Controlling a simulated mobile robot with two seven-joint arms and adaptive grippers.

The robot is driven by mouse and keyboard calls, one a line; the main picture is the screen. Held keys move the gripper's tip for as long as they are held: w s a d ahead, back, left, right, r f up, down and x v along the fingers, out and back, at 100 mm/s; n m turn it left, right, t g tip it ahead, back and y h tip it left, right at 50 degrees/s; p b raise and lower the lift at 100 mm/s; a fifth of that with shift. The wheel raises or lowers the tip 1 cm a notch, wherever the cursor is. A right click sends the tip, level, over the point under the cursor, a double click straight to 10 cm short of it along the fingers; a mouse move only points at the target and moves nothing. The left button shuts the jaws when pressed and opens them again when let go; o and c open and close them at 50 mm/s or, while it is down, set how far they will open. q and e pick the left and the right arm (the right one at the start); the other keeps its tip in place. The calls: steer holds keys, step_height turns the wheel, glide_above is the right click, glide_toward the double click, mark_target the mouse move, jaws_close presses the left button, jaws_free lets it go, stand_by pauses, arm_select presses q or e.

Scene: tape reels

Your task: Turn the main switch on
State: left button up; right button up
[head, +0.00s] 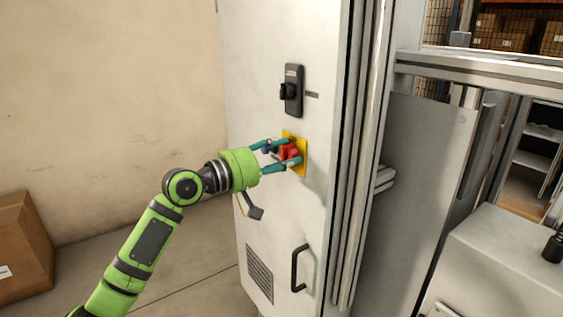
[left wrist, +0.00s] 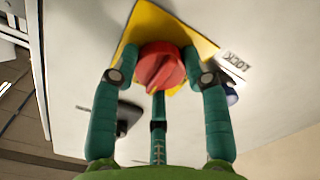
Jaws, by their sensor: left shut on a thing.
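The main switch is a red rotary knob (head: 288,153) on a yellow plate (head: 302,169), mounted on the light grey cabinet door. In the left wrist view the red knob (left wrist: 160,66) sits between the fingertips, in front of the yellow plate (left wrist: 150,22). My left gripper (head: 281,156) reaches in from the left with its teal fingers around the knob and is shut on it. In the left wrist view the fingers of the left gripper (left wrist: 160,75) sit on both sides of the knob, with a third below. My right gripper is not in view.
A black switch (head: 291,91) sits above the plate, and a black door handle (head: 299,268) and a vent (head: 259,274) are below. A cardboard box (head: 22,247) stands at the far left.

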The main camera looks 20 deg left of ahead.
arm_select(q)
steer(key=shift+f+m, duration=0.1)
steer(key=shift+m, duration=0.2)
steer(key=o, duration=1.2)
steer(key=shift+d, duration=0.1)
steer(key=shift+c, duration=0.2)
steer(key=v, duration=1.2)
